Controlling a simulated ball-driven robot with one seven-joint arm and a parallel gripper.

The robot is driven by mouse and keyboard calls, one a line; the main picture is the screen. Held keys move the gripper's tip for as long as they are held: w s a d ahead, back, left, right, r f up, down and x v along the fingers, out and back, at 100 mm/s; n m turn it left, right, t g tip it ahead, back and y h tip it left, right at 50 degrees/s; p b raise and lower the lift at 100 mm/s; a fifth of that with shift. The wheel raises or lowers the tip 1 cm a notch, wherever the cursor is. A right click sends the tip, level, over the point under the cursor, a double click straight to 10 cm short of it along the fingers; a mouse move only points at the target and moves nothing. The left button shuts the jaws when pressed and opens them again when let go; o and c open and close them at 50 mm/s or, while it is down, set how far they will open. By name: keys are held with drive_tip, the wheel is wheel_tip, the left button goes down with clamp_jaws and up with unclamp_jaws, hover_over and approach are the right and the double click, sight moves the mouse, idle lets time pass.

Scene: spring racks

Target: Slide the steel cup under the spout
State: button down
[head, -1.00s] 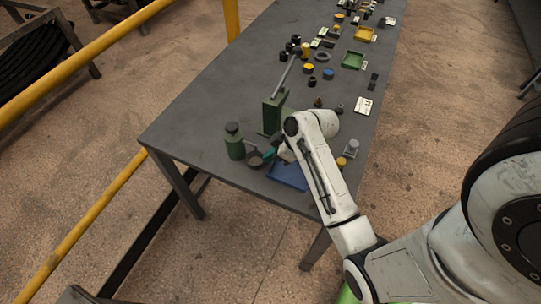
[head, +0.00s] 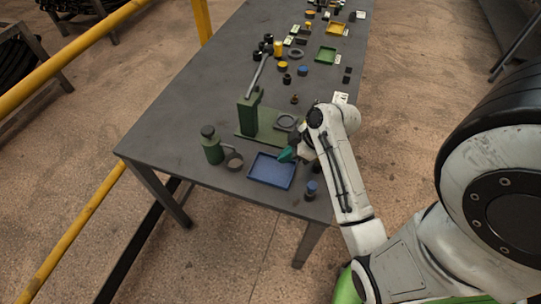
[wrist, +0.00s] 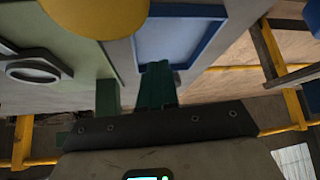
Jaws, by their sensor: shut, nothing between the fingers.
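The steel cup (head: 234,160) is a small, dull, dark round cup near the front edge of the table. It stands beside the green oil can (head: 212,147), below the tip of the can's thin spout (head: 230,148). At this size I cannot tell whether it is exactly centred. My gripper (head: 286,155) has green fingertips, is shut and empty, and hovers by the back right part of the blue tray, clear of the cup. In the wrist view the green fingers (wrist: 157,85) point towards the blue tray (wrist: 182,42); the cup is not visible there.
The blue tray (head: 272,171) lies right of the cup. A green lever press (head: 248,115) stands behind it. A small blue-topped piece (head: 311,188) is near the right edge. Several small parts and trays fill the far table; its left side is clear.

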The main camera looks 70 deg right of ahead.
drive_tip(key=shift+s+d, duration=0.15)
drive_tip(key=shift+s, duration=0.45)
drive_tip(key=w+a, duration=0.1)
drive_tip(key=a, duration=0.2)
drive_tip(key=w+a+r+g, duration=0.1)
drive_tip(key=w+a, duration=0.1)
drive_tip(key=w+a+m+g, duration=0.1)
drive_tip(key=w+a, duration=0.1)
drive_tip(key=a, duration=0.1)
drive_tip(key=shift+w+a+r+h, duration=0.1)
drive_tip(key=shift+a+r+h, duration=0.1)
drive_tip(key=shift+a+h, duration=0.1)
drive_tip(key=w+a+r+m+h, duration=0.1)
drive_tip(key=w+a+r+m, duration=0.2)
drive_tip(key=a, duration=0.9)
drive_tip(key=s+d+f+g, duration=0.1)
drive_tip(key=s+f+g, duration=0.3)
drive_tip(key=s, duration=0.7)
drive_tip(key=shift+d+f+h, duration=0.25)
drive_tip(key=shift+f+h, duration=0.05)
drive_tip(key=shift+f, duration=0.1)
